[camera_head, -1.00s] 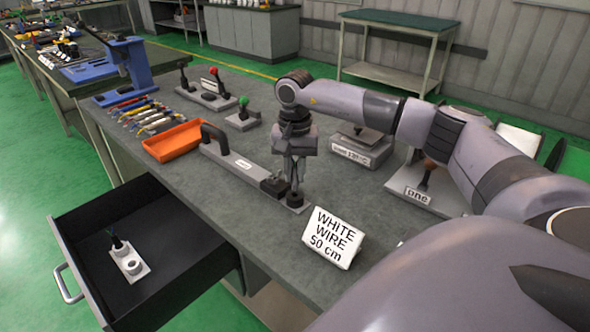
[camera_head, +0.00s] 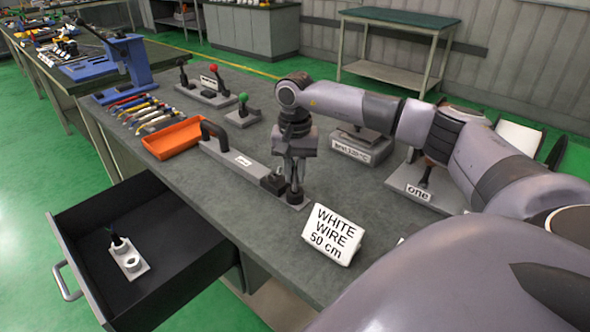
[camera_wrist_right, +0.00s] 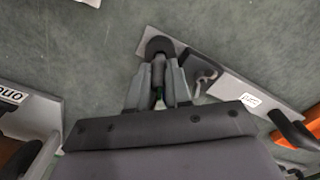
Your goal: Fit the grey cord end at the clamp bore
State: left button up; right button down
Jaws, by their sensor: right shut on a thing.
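My right gripper (camera_head: 296,183) points down at the near right end of a long grey plate (camera_head: 240,168). In the right wrist view the fingers (camera_wrist_right: 158,88) are shut on a slim grey piece (camera_wrist_right: 158,72), seemingly the grey cord end. Its tip meets a dark round part (camera_wrist_right: 157,46) at the plate's end, seemingly the clamp bore. The fingers partly hide this contact, so I cannot tell how deep the tip sits. A dark clamp block (camera_head: 272,183) is beside the gripper on the plate. My left gripper is not in view.
A white sign (camera_head: 333,233) reading WHITE WIRE 50 cm stands near the gripper. The plate has a black handle (camera_head: 214,132). An orange tray (camera_head: 176,138) lies beyond it. An open drawer (camera_head: 180,262) holds a white two-hole piece (camera_head: 130,262). Levered stations stand behind.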

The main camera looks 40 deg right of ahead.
aim_at(294, 167)
jog(key=shift+f+b, duration=0.7)
jog(key=shift+f, duration=0.5)
jog(key=c, duration=1)
grip_release()
jog(key=shift+o, duration=0.2)
jog(key=shift+r, duration=3.55)
